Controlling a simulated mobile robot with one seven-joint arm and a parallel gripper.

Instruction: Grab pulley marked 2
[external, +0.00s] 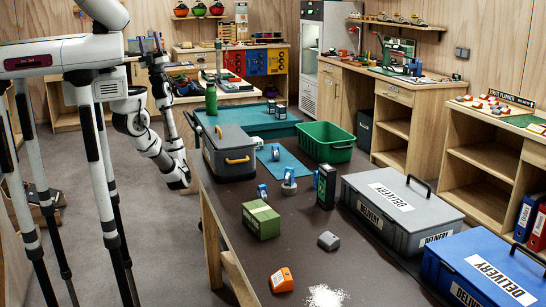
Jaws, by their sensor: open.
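Several small blue-and-white pulley-like pieces stand on the dark table (225,205). One blue piece (262,192) stands behind the green box, one with a pale round base (289,182) is to its right, and another (276,152) is on the teal mat. A further blue edge shows beside a black box. The number markings are too small to read, so I cannot tell which is pulley 2. My gripper (149,44) appears raised at upper left, fingers upward, open and empty, well apart from these pieces.
A grey toolbox (228,160), green crate (326,136), green box (262,221) and upright black box (326,187) surround the pieces. Grey (390,185) and blue (470,250) delivery cases line the right. A grey lump, orange item and white powder lie in front.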

